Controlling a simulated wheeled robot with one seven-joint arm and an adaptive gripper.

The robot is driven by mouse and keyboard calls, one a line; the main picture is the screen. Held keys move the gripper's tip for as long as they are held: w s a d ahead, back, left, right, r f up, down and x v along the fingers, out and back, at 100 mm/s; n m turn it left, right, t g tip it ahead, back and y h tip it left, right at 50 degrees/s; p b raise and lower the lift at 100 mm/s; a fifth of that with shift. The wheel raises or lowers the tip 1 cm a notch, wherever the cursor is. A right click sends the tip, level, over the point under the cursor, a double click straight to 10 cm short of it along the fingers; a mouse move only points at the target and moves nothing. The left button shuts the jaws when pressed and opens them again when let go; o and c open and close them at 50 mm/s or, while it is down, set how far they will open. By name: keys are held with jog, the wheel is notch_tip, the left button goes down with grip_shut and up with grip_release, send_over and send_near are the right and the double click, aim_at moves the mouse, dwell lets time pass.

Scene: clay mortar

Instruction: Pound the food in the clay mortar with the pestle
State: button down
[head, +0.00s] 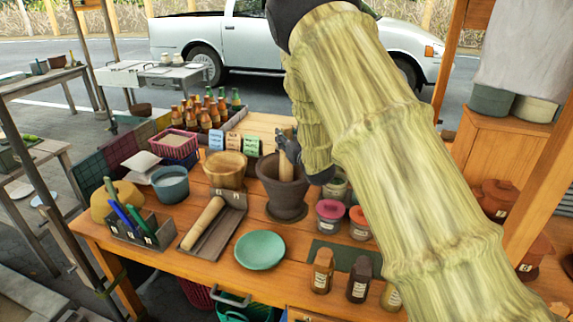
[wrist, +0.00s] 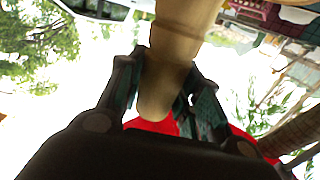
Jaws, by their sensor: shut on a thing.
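The dark clay mortar (head: 283,197) stands upright on the wooden table, right of centre in the head view. A light wooden pestle (head: 286,165) stands nearly upright with its lower end inside the mortar. My gripper (head: 289,147) is shut on the pestle's upper part, above the mortar rim. In the wrist view the pestle (wrist: 178,40) passes between the two dark fingers of my gripper (wrist: 166,68). The food inside the mortar cannot be made out. My arm covers the area right of the mortar.
A wooden bowl (head: 226,172) is close left of the mortar. A tray (head: 187,240) with a wooden roller and a green plate (head: 260,250) lie in front. Lidded jars (head: 330,216) stand close at the right, small bottles (head: 322,270) at the front edge.

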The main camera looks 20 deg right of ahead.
notch_tip(320, 180, down, 4)
jog(key=shift+r+b, duration=0.15)
jog(key=shift+b, duration=1.1)
jog(key=shift+s+r, duration=0.1)
